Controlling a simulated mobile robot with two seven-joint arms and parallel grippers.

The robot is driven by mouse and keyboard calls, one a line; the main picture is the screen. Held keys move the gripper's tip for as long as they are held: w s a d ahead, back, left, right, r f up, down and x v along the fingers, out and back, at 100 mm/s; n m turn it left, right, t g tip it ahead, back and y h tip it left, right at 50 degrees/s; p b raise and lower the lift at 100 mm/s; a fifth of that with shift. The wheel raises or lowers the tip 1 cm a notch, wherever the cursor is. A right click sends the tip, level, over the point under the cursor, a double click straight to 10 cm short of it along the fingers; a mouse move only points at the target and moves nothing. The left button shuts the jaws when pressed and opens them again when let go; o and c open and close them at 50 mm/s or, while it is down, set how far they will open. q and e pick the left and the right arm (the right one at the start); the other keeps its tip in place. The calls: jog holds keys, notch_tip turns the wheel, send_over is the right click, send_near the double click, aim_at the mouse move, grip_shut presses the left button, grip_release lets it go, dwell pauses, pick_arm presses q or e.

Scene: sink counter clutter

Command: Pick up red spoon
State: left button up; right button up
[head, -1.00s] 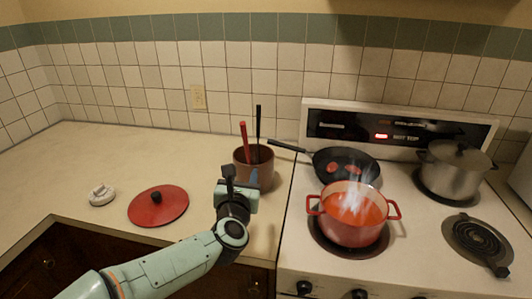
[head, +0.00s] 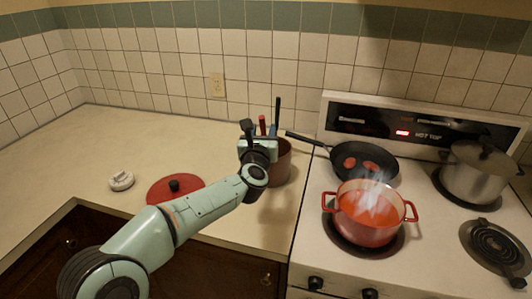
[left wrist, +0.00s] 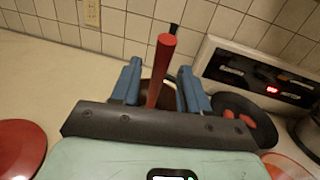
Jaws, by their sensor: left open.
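The red spoon (head: 262,121) stands in a brown pot (head: 282,165) on the counter, with only its handle showing. In the left wrist view the red spoon's handle (left wrist: 163,62) rises between the two blue fingers. My left gripper (head: 260,129) is at the pot, open, with its fingers on either side of the handle. In the left wrist view the left gripper (left wrist: 160,88) shows a gap between each finger and the handle. The spoon's lower end is hidden in the pot. My right gripper is not in view.
A dark-handled utensil (head: 277,112) stands in the same pot. A pan (head: 372,160), a steaming red pot (head: 367,215) and a steel pot (head: 478,175) sit on the stove at right. A red lid (head: 160,190) and a white object (head: 121,180) lie on the counter at left.

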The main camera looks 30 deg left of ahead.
pick_arm(q)
jog(key=p+x, duration=0.1)
jog(key=x, duration=0.2)
jog(key=shift+w+a+r, duration=0.1)
jog(key=shift+w+a, duration=0.15)
jog(key=shift+w, duration=0.1)
jog(key=shift+s, duration=0.1)
grip_shut()
